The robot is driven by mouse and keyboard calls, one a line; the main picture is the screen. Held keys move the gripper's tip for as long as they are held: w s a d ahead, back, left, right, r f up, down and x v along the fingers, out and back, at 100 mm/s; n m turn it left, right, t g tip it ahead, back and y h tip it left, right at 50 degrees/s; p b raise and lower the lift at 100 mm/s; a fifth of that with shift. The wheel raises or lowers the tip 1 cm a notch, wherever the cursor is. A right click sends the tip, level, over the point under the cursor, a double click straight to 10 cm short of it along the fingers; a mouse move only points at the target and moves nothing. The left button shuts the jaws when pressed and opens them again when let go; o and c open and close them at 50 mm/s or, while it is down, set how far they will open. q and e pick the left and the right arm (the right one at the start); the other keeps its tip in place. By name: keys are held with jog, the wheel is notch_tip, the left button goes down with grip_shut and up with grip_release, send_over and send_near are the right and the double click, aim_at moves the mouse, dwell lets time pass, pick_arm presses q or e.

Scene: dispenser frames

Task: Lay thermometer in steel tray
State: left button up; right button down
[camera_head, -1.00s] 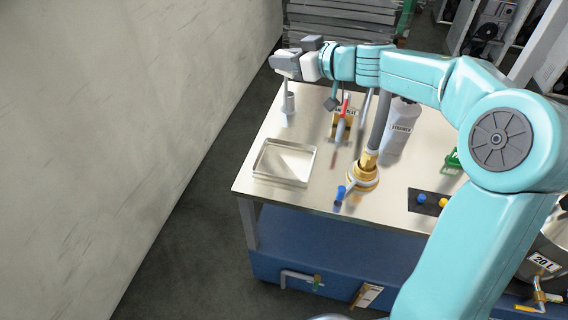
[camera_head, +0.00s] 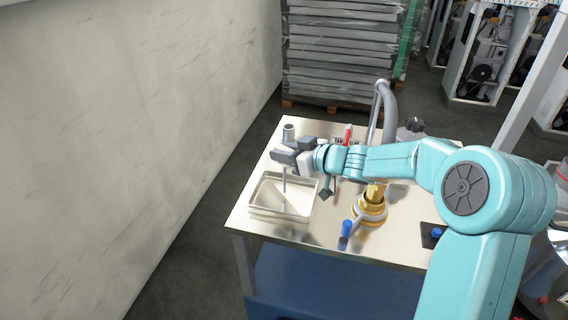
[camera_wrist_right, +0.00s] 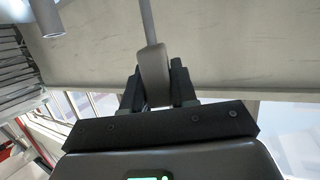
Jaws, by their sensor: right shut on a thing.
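The steel tray (camera_head: 262,213) is a shallow, empty-looking rectangular tray at the table's left front. My right gripper (camera_head: 282,158) is above the tray's back part and shut on the thermometer (camera_head: 284,184). The thermometer's thin grey stem points down toward the tray, upright. Whether its tip touches the tray floor I cannot tell. In the right wrist view the jaws (camera_wrist_right: 157,88) clamp the thermometer's thick grey end (camera_wrist_right: 153,72), with the stem running away from them. My left gripper is not in view.
A grey cylindrical holder (camera_head: 288,133) stands behind the gripper. A brass fitting with a blue-handled valve (camera_head: 346,228) stands right of the tray, and a red-topped item (camera_head: 348,134) behind my arm. The wall is left, with a floor gap beside the table.

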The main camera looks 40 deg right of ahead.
jog(key=shift+d+f, duration=0.1)
jog(key=shift+f, duration=0.85)
jog(key=shift+r, duration=0.15)
jog(key=shift+f, duration=0.3)
jog(key=c, duration=0.9)
grip_release()
jog(key=shift+r, duration=0.15)
jog(key=shift+r, duration=0.1)
jog(key=p+v, duration=0.1)
jog(key=v, duration=1.1)
